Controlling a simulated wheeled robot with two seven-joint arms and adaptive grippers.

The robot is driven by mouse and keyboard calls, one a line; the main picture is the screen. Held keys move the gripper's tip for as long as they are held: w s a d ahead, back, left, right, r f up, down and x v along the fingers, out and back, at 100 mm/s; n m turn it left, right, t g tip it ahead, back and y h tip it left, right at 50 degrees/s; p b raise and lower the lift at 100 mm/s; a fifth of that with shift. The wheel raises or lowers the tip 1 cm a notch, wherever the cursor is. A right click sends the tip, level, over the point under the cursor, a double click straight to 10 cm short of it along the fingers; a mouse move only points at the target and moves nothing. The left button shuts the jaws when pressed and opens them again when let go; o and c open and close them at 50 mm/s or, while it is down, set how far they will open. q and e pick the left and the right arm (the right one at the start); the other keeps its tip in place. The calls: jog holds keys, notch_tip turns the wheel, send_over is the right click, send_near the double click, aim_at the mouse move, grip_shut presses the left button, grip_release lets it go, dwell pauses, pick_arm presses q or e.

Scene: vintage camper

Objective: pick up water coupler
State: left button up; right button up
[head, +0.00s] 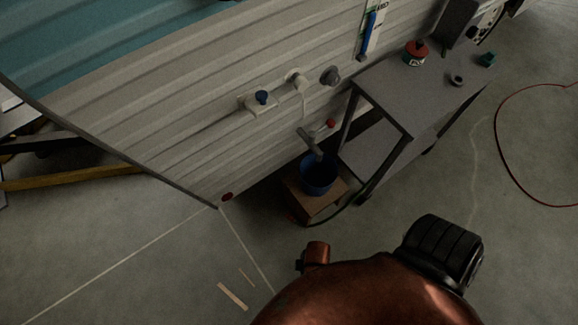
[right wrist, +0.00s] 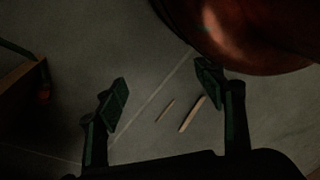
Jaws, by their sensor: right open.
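I cannot tell for certain which item is the water coupler. On the grey cart's top (head: 405,95) in the head view are a small dark ring-shaped piece (head: 456,80) and a small teal piece (head: 487,60) near the right edge. My left gripper is not in view.
A red-topped can (head: 415,54) stands on the cart. Left of the cart, a blue bucket (head: 318,178) sits on a wooden box (head: 306,206), beside the camper wall (head: 190,110) with its fittings. Wood strips (head: 232,296) and a red hose (head: 499,146) lie on the floor.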

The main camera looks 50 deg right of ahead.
jog(key=w+f+n+h, duration=0.2)
jog(key=w+f+n, duration=0.25)
jog(key=f, duration=0.25)
jog(key=n+h+b, duration=0.2)
jog(key=n+h, duration=0.3)
send_near(290, 215)
jog(key=s, duration=0.1)
jog(key=shift+t, duration=0.4)
jog(key=b+x, duration=0.4)
jog(key=x, duration=0.2)
jog(key=shift+s+f+b, duration=0.15)
jog(key=shift+f+b, duration=0.15)
jog(key=shift+b, duration=0.05)
jog(key=shift+b+x, duration=0.65)
jog(key=shift+x, duration=0.2)
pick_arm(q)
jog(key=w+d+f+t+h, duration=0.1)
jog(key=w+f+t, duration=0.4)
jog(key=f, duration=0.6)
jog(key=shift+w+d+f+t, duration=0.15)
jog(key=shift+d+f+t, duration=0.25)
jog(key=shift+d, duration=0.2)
pick_arm(e)
jog(key=shift+d, duration=0.1)
jog(key=shift+w+r, duration=0.1)
jog(key=shift+w, duration=0.1)
